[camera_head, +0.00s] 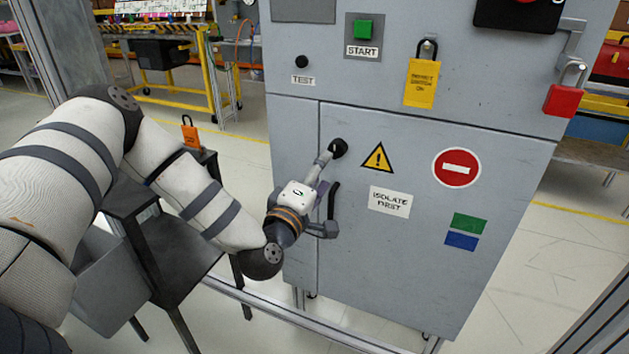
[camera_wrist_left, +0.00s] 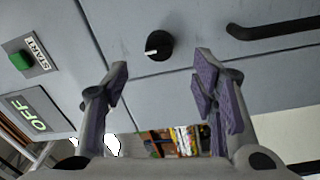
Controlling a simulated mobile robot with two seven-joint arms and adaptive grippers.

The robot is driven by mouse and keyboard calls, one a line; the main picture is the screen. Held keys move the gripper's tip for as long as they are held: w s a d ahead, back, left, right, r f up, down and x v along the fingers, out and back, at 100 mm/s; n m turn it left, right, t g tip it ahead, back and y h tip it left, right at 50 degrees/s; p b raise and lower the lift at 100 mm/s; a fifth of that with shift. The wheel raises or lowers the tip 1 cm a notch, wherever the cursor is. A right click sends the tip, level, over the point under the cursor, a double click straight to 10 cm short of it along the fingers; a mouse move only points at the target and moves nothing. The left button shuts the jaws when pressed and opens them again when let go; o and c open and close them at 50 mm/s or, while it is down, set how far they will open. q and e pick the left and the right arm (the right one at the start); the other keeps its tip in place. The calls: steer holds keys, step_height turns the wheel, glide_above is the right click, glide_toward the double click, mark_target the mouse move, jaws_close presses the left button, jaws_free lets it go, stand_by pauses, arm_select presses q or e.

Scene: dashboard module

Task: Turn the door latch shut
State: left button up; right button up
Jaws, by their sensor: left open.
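The door latch is a round black knob (camera_head: 338,148) near the upper left corner of the grey cabinet door (camera_head: 400,270). In the left wrist view the knob (camera_wrist_left: 159,46) carries a white mark pointing to the left of the picture. My left gripper (camera_head: 327,160) is just in front of the knob and partly covers it in the head view. In the wrist view my left gripper (camera_wrist_left: 160,75) is open, with nothing between its fingers. The knob shows beyond the gap between the fingertips, apparently apart from them. My right gripper is in neither view.
A black door handle (camera_head: 334,200) is just below the latch, beside my gripper. Above are a green START button (camera_head: 363,28), a TEST knob (camera_head: 302,62), a yellow tag (camera_head: 421,82) and a red padlock (camera_head: 561,99). A dark stand (camera_head: 170,250) is at left.

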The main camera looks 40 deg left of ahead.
arm_select(q)
steer(key=v, duration=0.4)
steer(key=shift+s+d, duration=0.1)
steer(key=shift+s, duration=0.15)
steer(key=s+d+f+m+g+h+p, duration=0.1)
steer(key=s+d+f+m+g+h, duration=0.2)
steer(key=s+d+f+m+g, duration=0.35)
steer(key=s+d+f+m+g+h, duration=0.35)
steer(key=s+d+f, duration=0.4)
steer(key=f, duration=0.45)
steer(key=s+a+f+m+g, duration=0.1)
steer(key=s+m+g, duration=0.1)
steer(key=s, duration=0.7)
steer(key=s+a+f+m+g+y+p, duration=0.1)
steer(key=s+f+m+g, duration=0.1)
steer(key=s+g, duration=0.3)
steer(key=s+f+m+g+y, duration=0.1)
steer(key=s+f+m+g, duration=0.1)
steer(key=s, duration=1.1)
steer(key=shift+a+m+g, duration=0.4)
steer(key=shift+m+g, duration=0.3)
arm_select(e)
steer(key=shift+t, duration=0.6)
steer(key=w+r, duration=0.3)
arm_select(q)
steer(key=shift+s+f, duration=0.1)
